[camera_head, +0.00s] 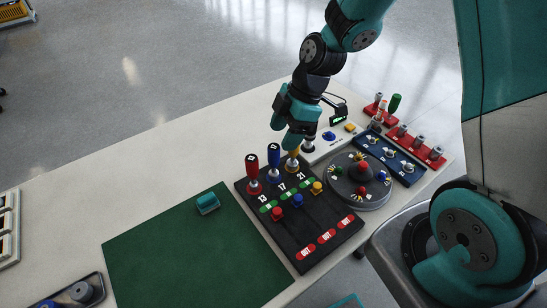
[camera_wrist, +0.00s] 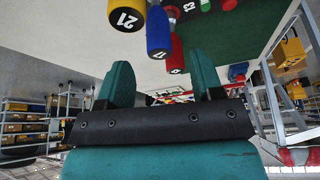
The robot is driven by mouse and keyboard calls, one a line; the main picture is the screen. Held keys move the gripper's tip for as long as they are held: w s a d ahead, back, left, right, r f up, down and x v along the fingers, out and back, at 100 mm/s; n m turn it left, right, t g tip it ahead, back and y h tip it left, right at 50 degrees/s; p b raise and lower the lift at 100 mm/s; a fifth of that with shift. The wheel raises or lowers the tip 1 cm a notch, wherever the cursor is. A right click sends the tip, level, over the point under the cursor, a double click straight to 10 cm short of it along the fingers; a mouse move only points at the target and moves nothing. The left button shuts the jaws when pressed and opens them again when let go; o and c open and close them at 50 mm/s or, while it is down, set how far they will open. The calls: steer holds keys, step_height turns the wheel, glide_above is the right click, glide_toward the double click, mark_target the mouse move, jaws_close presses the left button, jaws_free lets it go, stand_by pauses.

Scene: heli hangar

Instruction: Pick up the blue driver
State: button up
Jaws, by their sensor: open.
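The blue driver (camera_head: 274,157) stands upright in the dark tool board (camera_head: 318,232), between the red driver (camera_head: 252,168) and the yellow driver (camera_head: 291,163). In the wrist view the blue driver (camera_wrist: 158,32), marked 17, appears beyond and between my open fingertips. The yellow driver (camera_wrist: 126,14), marked 21, is to its left, and the red driver (camera_wrist: 175,55), marked 13, is to its right. My gripper (camera_head: 287,137) is open and empty, just beyond the blue driver and close above the yellow one. It shows in the wrist view too (camera_wrist: 161,82).
A round grey turntable (camera_head: 372,197) and a blue rack (camera_head: 388,158) stand right of the board. A red rack (camera_head: 428,156) lies farther right. A green mat (camera_head: 185,262) with a teal block (camera_head: 207,203) lies left.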

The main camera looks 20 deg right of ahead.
mark_target(275, 146)
steer(key=shift+a+p+x, duration=0.15)
steer(key=shift+p+x, duration=0.15)
steer(key=shift+x, duration=1.5)
steer(key=shift+a+p+x, duration=0.1)
steer(key=shift+p+x, duration=0.2)
steer(key=shift+x, duration=1.45)
steer(key=shift+w+r, duration=0.15)
steer(key=c, duration=1)
